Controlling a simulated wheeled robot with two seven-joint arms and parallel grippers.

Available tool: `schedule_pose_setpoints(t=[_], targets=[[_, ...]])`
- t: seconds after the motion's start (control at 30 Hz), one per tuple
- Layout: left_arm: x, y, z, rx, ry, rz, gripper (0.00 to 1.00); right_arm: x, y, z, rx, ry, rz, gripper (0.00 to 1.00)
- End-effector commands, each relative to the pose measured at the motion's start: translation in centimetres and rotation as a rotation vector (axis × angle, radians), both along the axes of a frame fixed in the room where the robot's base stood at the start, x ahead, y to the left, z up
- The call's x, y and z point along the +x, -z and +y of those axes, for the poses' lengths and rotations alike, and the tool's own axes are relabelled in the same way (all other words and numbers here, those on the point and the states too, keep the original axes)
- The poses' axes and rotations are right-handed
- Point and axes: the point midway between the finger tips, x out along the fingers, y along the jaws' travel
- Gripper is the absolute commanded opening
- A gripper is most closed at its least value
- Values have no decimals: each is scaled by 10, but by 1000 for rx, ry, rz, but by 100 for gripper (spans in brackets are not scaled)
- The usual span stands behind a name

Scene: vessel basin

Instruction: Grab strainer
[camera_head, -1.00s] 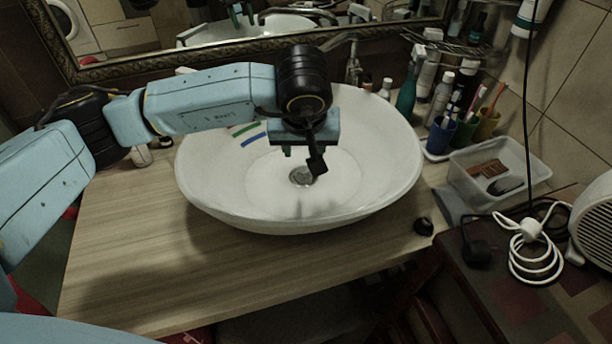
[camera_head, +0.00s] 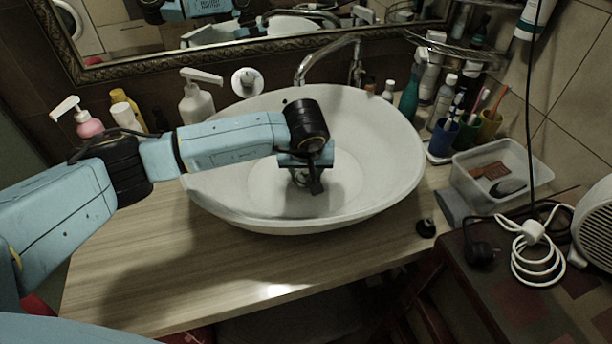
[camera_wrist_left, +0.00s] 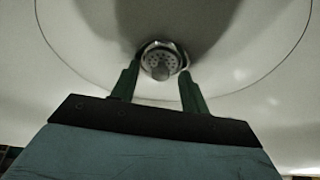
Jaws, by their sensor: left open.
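The strainer (camera_wrist_left: 161,60) is a round metal piece with small holes and a knob in its middle. It sits at the bottom of the white basin (camera_head: 385,150). In the head view it is mostly hidden behind my left gripper (camera_head: 306,187). My left gripper also shows in the left wrist view (camera_wrist_left: 160,78), where its two green fingers are open, one on each side of the strainer's near edge. I cannot tell whether the fingers touch it. My right gripper is not in view.
A curved faucet (camera_head: 325,58) rises behind the basin. A soap dispenser (camera_head: 196,98) and other bottles stand at the back. Cups with toothbrushes (camera_head: 466,132) and a clear plastic box (camera_head: 500,172) stand right. The wooden counter (camera_head: 200,270) is clear in front.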

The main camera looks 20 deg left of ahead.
Motion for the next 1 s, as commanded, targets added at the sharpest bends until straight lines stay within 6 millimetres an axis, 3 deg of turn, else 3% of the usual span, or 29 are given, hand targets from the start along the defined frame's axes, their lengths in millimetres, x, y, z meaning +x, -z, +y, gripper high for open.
schedule_pose_setpoints(t=[0.23,0.57,0.83,1.0], targets=[[1,0,0,-1,0,-1,43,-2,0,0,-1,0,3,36],[0,0,0,-1,0,-1,0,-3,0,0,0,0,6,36],[1,-2,0,0,0,-2,0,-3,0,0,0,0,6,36],[2,-26,0,0,1,-6,0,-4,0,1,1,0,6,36]])
